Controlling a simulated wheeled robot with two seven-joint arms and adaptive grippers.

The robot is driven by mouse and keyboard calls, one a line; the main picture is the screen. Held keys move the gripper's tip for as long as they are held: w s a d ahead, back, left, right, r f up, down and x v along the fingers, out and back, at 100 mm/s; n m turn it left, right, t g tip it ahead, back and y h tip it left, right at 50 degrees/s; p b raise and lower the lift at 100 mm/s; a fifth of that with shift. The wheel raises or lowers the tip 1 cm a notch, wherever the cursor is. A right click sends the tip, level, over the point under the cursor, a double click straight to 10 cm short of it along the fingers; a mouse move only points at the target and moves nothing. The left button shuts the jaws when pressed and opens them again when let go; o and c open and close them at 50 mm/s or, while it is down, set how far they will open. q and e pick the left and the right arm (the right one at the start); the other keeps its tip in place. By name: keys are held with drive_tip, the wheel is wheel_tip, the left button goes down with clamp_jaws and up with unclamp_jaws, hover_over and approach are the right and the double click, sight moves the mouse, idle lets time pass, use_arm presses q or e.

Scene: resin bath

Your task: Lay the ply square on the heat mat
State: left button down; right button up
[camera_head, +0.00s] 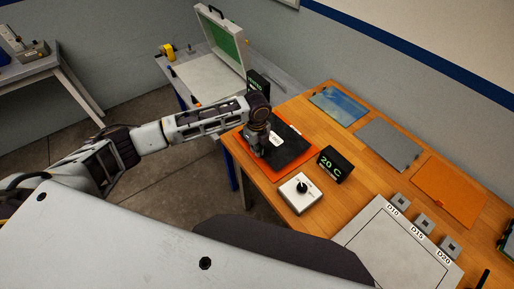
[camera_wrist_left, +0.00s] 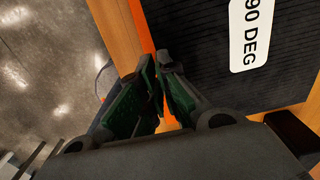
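The ply square (camera_head: 291,149) is black and bears a white "90 DEG" label. It spreads flat over the orange heat mat (camera_head: 283,179), whose rim shows around part of it. I cannot tell whether all of it touches the mat. My left gripper (camera_head: 257,153) points down at the ply's left edge. In the left wrist view its fingertips (camera_wrist_left: 158,62) are nearly together at the edge of the ply (camera_wrist_left: 215,75) and look shut on it. The grip itself is partly hidden by the fingers. My right gripper is not in view.
A dark display (camera_head: 334,164) reading "20 C" and a white box with a black knob (camera_head: 300,193) stand close to the mat. Blue, grey and orange sheets (camera_head: 450,187) lie along the back. An open case (camera_head: 208,75) sits on the table behind.

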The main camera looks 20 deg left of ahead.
use_arm(q)
drive_tip(key=shift+f+b, duration=0.3)
drive_tip(key=shift+f, duration=1.25)
drive_tip(key=c, duration=1.6)
unclamp_jaws()
drive_tip(key=shift+o, duration=0.2)
drive_tip(key=shift+r, duration=0.15)
drive_tip(key=shift+r+p, duration=0.5)
drive_tip(key=shift+r, duration=2.85)
drive_tip(key=shift+d, duration=0.1)
